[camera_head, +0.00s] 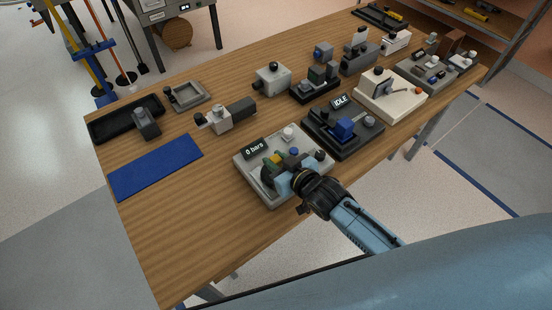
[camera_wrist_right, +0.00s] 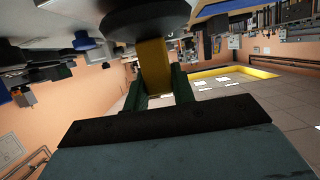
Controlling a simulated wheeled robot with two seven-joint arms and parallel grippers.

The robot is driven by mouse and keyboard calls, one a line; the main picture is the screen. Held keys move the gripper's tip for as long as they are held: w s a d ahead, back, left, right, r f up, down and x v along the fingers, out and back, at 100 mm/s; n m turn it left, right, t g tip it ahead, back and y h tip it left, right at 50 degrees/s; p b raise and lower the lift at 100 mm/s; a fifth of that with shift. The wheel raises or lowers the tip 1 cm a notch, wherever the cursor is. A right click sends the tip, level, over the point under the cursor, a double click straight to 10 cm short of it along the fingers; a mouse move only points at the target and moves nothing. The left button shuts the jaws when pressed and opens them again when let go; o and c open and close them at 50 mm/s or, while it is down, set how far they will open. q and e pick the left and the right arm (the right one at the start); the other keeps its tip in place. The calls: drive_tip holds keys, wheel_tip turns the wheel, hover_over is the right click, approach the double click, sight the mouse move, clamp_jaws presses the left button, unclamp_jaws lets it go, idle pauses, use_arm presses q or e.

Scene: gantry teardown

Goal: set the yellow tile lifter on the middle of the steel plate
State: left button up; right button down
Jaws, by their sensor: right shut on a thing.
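My right gripper (camera_head: 275,165) reaches over a light grey station with a "0 bars" display (camera_head: 254,149). The green fingers (camera_wrist_right: 157,88) are shut on the yellow handle of the tile lifter (camera_wrist_right: 152,62) in the right wrist view. A dark round disc (camera_wrist_right: 146,18) sits at the far end of this handle. In the head view only a little of the yellow lifter (camera_head: 275,158) shows. The grey plate surface (camera_head: 251,173) of the station is largely hidden by my gripper. I cannot tell whether the lifter touches it. My left gripper is not in view.
A black "IDLE" station (camera_head: 345,138) is close on the right. A blue mat (camera_head: 156,166) lies at left. Bare wood (camera_head: 195,215) is free left of the station.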

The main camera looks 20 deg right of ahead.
drive_tip(key=shift+f, duration=0.3)
idle(0.5)
drive_tip(key=c, duration=1.1)
unclamp_jaws()
drive_tip(key=p+v, duration=0.1)
drive_tip(key=v, duration=1.2)
drive_tip(key=shift+s+r, duration=0.1)
drive_tip(key=shift+s, duration=0.05)
